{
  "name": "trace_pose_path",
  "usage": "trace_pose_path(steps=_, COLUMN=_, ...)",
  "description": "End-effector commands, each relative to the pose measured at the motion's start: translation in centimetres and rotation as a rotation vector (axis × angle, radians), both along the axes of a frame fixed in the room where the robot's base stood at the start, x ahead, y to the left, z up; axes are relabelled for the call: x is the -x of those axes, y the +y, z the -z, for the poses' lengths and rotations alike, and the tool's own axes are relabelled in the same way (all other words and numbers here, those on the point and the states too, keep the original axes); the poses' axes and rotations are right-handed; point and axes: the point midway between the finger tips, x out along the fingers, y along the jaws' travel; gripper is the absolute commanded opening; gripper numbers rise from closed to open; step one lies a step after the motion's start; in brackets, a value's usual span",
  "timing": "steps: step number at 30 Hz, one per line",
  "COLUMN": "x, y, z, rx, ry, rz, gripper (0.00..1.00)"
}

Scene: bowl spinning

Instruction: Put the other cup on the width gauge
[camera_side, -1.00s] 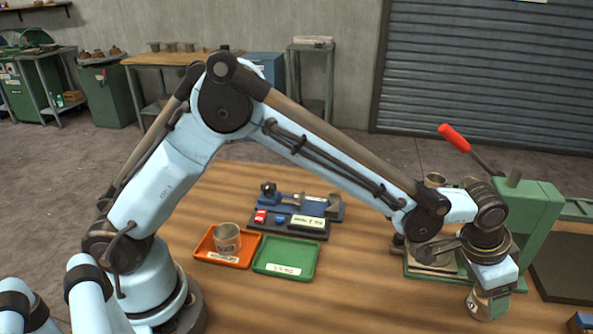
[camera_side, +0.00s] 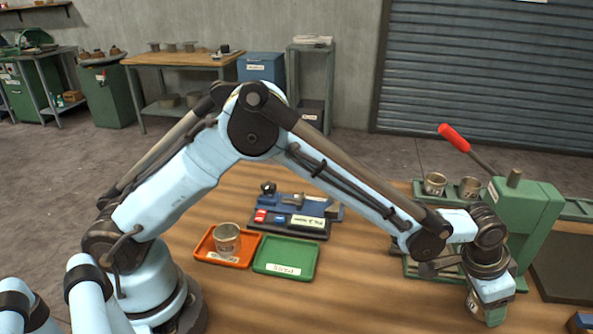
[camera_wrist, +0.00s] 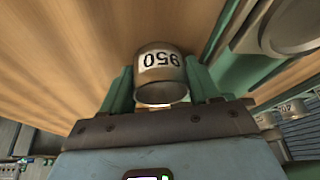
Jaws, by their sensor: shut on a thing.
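My gripper (camera_wrist: 160,88) is shut on a metal cup (camera_wrist: 158,66) with a white number label, upside down in the wrist view, seemingly 950. In the side view the held cup (camera_side: 473,304) shows low at the right, partly hidden by my gripper (camera_side: 483,306). Another metal cup (camera_side: 227,238) stands in the orange tray (camera_side: 204,250). The blue gauge (camera_side: 317,208), which looks like the width gauge, lies behind the trays with no cup visible on it. My gripper is far to its right.
An empty green tray (camera_side: 287,250) sits beside the orange one. A green press (camera_side: 525,215) with a red-handled lever (camera_side: 453,137) stands close behind my gripper. Two more cups (camera_side: 435,184) (camera_side: 469,187) stand left of its column. The table's front middle is clear.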

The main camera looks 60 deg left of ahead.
Motion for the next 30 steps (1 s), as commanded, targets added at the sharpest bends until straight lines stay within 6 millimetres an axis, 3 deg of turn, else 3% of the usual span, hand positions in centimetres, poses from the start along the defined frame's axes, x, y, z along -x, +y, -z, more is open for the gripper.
trace_pose_path(steps=8, x=0.0, y=0.0, z=-0.8, rx=0.0, ry=0.0, rz=0.0, gripper=0.27)
trace_pose_path(steps=15, x=0.3, y=-0.2, z=-4.5, rx=0.0, ry=0.0, rz=0.002, gripper=0.27)
trace_pose_path(steps=24, x=6.4, y=-3.5, z=-8.3, rx=0.0, ry=-0.001, rz=0.005, gripper=0.27)
trace_pose_path(steps=30, x=9.0, y=-5.0, z=-10.1, rx=-0.001, ry=0.0, rz=0.004, gripper=0.27)
